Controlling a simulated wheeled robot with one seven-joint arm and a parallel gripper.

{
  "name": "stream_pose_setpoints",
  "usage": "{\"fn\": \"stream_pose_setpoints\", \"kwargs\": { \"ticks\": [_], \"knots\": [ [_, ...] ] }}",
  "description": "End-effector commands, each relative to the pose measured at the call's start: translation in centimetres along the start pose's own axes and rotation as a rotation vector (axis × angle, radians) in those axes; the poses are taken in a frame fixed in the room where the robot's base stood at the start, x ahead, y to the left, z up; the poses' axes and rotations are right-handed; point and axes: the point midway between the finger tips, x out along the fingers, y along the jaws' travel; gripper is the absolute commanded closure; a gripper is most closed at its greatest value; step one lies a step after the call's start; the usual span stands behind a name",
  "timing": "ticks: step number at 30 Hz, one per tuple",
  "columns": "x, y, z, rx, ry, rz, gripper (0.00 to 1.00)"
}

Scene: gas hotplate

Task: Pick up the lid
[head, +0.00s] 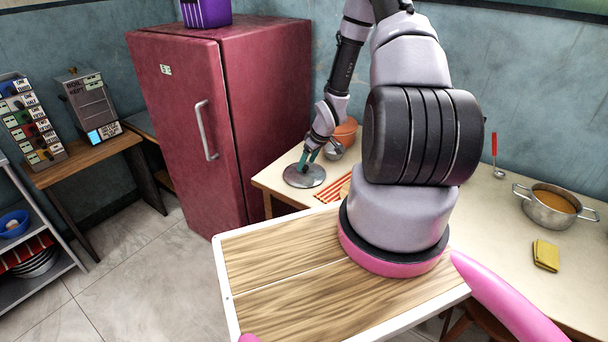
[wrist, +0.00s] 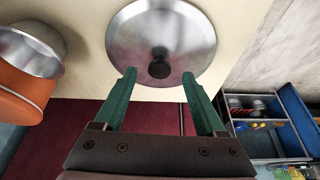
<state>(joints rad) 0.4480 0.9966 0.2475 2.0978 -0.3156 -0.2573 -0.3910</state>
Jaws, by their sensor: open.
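The lid (head: 303,177) is a round, flat metal disc lying on the cream table at its far left end. In the wrist view the lid (wrist: 178,35) shows from above with a dark round knob (wrist: 159,68) near its middle. My gripper (head: 308,158) reaches down over the lid. In the wrist view my gripper (wrist: 158,75) has its two green fingers apart, one on each side of the knob in the picture. Nothing shows held between them. I cannot tell whether the fingertips touch the lid.
An orange pot (head: 345,133) and a metal bowl (head: 333,152) stand close behind the lid. A striped cloth (head: 332,190) lies to its right. A pot of orange food (head: 552,206) and a yellow sponge (head: 545,255) are farther right. A red fridge (head: 230,110) stands left.

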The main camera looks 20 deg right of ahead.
Motion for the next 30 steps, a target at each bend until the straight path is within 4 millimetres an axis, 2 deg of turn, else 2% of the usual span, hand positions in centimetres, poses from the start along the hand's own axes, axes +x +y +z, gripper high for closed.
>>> {"fn": "stream_pose_setpoints", "kwargs": {
  "ticks": [4,12,13,17,18,19,26,30],
  "knots": [
    [1.9,0.0,0.1,0.001,-0.002,-0.001,0.27],
    [2.3,0.1,0.0,0.001,-0.001,0.001,0.27],
    [2.3,0.1,0.0,0.001,-0.001,0.001,0.31],
    [2.3,0.0,0.0,0.001,-0.001,0.001,0.81],
    [2.3,0.0,0.0,0.001,-0.001,0.001,0.96],
    [2.3,0.0,0.0,0.001,-0.001,0.001,1.00],
    [2.3,0.1,0.0,0.001,-0.001,0.001,1.00],
    [1.4,0.1,-0.4,0.000,0.001,0.001,1.00]
  ]
}}
